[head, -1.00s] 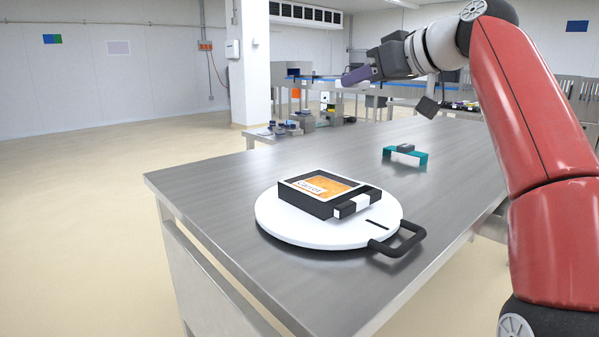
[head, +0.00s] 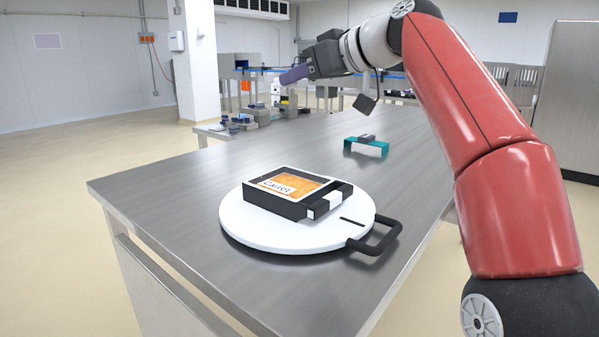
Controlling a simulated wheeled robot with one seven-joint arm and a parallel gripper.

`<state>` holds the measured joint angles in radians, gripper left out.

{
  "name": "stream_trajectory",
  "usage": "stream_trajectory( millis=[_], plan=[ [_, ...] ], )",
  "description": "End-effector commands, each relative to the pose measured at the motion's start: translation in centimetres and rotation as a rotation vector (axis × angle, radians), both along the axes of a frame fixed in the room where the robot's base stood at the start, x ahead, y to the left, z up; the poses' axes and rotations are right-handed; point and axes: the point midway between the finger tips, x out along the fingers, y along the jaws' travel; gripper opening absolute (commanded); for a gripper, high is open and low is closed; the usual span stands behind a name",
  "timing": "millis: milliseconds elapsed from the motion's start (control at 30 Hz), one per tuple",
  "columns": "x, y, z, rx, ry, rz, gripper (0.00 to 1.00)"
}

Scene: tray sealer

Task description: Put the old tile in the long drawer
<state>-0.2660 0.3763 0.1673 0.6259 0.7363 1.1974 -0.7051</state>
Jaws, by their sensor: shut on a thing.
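My gripper (head: 308,72) is raised over the far part of the steel table, pointing left. It is shut on a purple piece (head: 293,75), which may be the old tile; its face is too small to read. A black box (head: 272,207) with an orange "Carrot" panel (head: 292,184) sits on a round white board (head: 250,232) near the table's front. The box has a black bar with a white middle on its right side. I cannot make out a long drawer for certain.
The board's black handle (head: 378,242) points toward the table's right edge. A teal bracket (head: 367,146) with a dark block stands farther back on the steel table (head: 150,200). Small items stand on a lower bench (head: 215,130) behind. A steel cabinet (head: 572,110) stands at right.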

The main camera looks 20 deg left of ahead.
Motion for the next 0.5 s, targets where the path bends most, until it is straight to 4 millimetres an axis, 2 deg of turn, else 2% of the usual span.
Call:
stream_trajectory(
  millis=[267,333,500],
  plan=[
    [-0.2,-0.2,-4.2,-0.002,0.004,-0.005,0.10],
    [-0.1,-0.1,-6.8,-0.002,0.005,-0.005,0.10],
    [-0.2,-0.1,-10.9,-0.002,0.004,-0.005,0.10]
  ],
)
